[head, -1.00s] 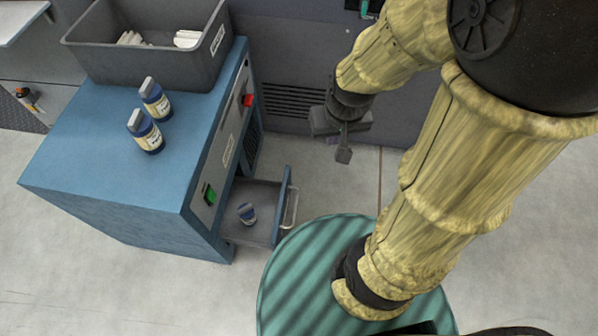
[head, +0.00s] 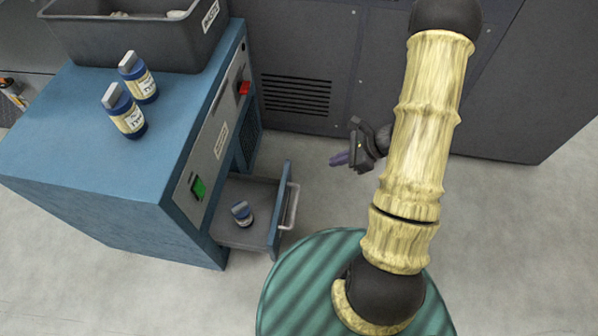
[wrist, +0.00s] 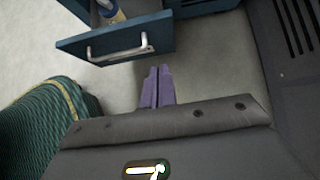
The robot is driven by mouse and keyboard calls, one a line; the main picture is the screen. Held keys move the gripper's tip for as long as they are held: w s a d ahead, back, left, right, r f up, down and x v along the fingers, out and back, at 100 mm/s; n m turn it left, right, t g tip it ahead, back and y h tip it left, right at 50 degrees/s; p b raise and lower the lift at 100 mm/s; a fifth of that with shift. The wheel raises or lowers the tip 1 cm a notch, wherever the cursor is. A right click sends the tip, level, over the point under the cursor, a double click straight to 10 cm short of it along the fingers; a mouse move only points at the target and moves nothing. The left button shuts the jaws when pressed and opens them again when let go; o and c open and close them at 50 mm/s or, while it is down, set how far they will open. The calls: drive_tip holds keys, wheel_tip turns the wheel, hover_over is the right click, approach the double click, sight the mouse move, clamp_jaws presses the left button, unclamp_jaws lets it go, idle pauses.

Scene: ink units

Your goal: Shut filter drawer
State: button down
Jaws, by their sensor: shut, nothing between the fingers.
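The filter drawer (head: 246,212) is pulled out from the lower part of the blue cabinet (head: 130,160). Its blue front with a silver handle (head: 291,206) faces right in the head view. A small blue bottle (head: 242,213) lies in the drawer. My gripper (head: 338,159) is shut and empty, to the right of the drawer front and apart from it. In the wrist view the shut purple fingers (wrist: 158,86) point toward the drawer front (wrist: 115,44), just below and right of its handle (wrist: 118,50).
Two blue bottles with cream labels (head: 130,95) and a grey waste bin (head: 125,38) stand on the cabinet top. A green button (head: 198,188) and a red switch (head: 244,88) are on its front. A dark panelled wall (head: 300,60) stands behind. My green-striped base is close to the drawer.

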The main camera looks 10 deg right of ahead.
drive_tip(key=shift+w+f, duration=0.1)
drive_tip(key=b, duration=0.8)
approach(289, 171)
drive_tip(key=shift+d+f+x, duration=0.1)
drive_tip(key=shift+x, duration=1)
drive_tip(key=shift+d+f+x, duration=0.1)
drive_tip(key=shift+d+x, duration=0.05)
drive_tip(key=shift+x, duration=0.95)
drive_tip(key=shift+d+f+x, duration=0.1)
drive_tip(key=shift+x, duration=1)
drive_tip(key=shift+w+a, duration=0.1)
drive_tip(key=shift+w, duration=0.1)
